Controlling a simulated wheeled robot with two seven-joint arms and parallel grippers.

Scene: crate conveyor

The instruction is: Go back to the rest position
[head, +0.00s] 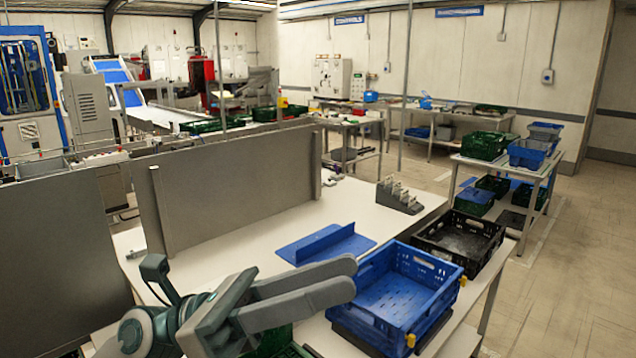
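My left gripper (348,277) comes in from the lower left and points right. Its two grey fingers lie close together in the picture, and I cannot tell whether there is a gap between them. No object shows between them. The fingertips are in front of the left edge of an empty blue crate (432,272) and cover part of it. I cannot tell whether they touch it. My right gripper is out of view.
A white table (245,262) holds a blue angled plate (327,243), a grey slotted block (398,195) and an upright grey panel (235,182). A black crate (458,240) stands behind the blue one. A rack with crates (485,145) is farther back. The floor at right is clear.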

